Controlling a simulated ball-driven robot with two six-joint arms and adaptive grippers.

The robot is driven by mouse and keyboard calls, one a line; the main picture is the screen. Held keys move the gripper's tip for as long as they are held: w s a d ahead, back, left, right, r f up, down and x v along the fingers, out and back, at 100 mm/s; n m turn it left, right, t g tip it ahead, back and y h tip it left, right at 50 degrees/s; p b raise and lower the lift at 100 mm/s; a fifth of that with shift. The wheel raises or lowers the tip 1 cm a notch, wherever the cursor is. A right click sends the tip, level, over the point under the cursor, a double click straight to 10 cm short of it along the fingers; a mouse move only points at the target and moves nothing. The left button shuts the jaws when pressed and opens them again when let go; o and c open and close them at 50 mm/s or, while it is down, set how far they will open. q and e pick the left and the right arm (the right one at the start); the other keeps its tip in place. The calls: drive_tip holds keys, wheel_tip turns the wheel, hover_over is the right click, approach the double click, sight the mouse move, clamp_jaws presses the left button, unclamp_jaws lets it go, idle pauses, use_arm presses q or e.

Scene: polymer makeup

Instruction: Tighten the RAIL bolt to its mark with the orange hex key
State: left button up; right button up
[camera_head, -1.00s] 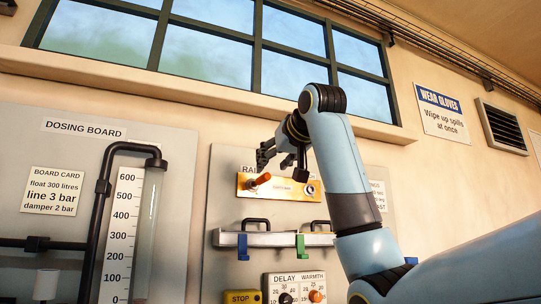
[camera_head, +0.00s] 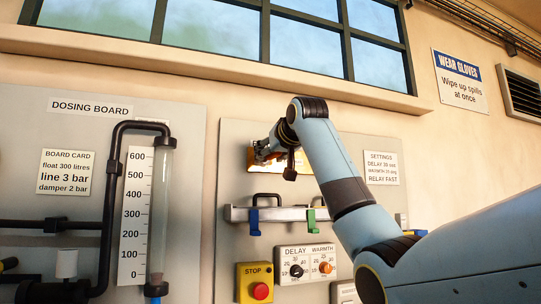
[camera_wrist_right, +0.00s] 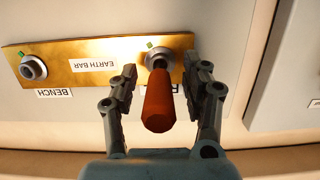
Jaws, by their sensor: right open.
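The brass earth bar (camera_wrist_right: 95,62) appears upside down in the right wrist view, with a bolt near each end. The orange hex key (camera_wrist_right: 158,102) stands at the bolt (camera_wrist_right: 158,57) on the right, its handle pointing toward the camera. A small green mark (camera_wrist_right: 150,44) is by that bolt. My right gripper (camera_wrist_right: 160,84) is open, one finger on each side of the key, with gaps visible. In the head view my right gripper (camera_head: 263,150) covers much of the bar (camera_head: 265,167). My left gripper is out of view.
The other bolt (camera_wrist_right: 32,68) has a BENCH label (camera_wrist_right: 55,92). Below the bar in the head view is a rail with a blue clip (camera_head: 254,221) and a green clip (camera_head: 311,221). A red stop button (camera_head: 260,291) and dials are lower down.

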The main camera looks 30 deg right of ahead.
sight(276, 157)
clamp_jaws()
drive_tip(key=shift+s, duration=0.15)
idle(0.4)
drive_tip(key=shift+s+a, duration=0.1)
drive_tip(key=shift+s, duration=0.35)
drive_tip(key=shift+s, duration=0.15)
drive_tip(key=shift+f+b+v, duration=0.1)
drive_tip(key=shift+b+v, duration=0.2)
drive_tip(key=shift+v, duration=0.35)
drive_tip(key=shift+f+b+v, duration=0.15)
drive_tip(key=shift+b+v, duration=0.1)
drive_tip(key=shift+v, duration=0.4)
